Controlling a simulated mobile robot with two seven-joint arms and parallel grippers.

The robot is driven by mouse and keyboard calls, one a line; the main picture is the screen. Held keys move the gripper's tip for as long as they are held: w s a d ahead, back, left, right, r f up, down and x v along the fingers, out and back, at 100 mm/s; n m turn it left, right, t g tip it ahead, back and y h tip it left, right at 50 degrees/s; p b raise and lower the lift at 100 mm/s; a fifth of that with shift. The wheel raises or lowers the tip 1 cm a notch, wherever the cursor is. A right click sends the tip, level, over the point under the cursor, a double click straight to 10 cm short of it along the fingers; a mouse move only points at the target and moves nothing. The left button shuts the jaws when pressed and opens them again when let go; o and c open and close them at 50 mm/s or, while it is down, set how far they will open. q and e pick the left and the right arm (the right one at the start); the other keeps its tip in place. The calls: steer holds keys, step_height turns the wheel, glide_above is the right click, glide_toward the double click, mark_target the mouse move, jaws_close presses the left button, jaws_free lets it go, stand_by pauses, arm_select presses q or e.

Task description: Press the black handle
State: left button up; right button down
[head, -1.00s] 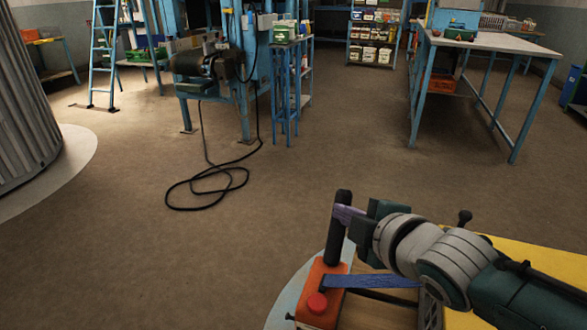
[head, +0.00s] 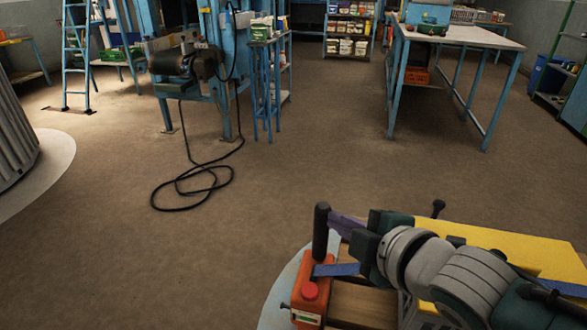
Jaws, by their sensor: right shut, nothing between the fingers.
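The black handle (head: 321,232) stands up from an orange box (head: 313,292) at the lower right of the head view. The handle looks close to upright. A red button (head: 310,290) sits on the box in front of it. My right gripper (head: 338,227) is shut and empty, with its purple fingers pointing left at the handle's upper part. The fingertips look to be at or touching the handle; contact is hard to tell. My left gripper is not in view.
A yellow panel (head: 500,250) lies behind my right arm. A black cable (head: 195,190) lies coiled on the open brown floor. A blue workbench (head: 460,35) stands farther back.

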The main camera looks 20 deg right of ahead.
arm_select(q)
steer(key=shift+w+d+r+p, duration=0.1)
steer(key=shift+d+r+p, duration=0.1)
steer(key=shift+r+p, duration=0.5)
arm_select(e)
steer(key=v, duration=0.5)
steer(key=shift+s+a+f, duration=0.1)
steer(key=shift+f, duration=0.05)
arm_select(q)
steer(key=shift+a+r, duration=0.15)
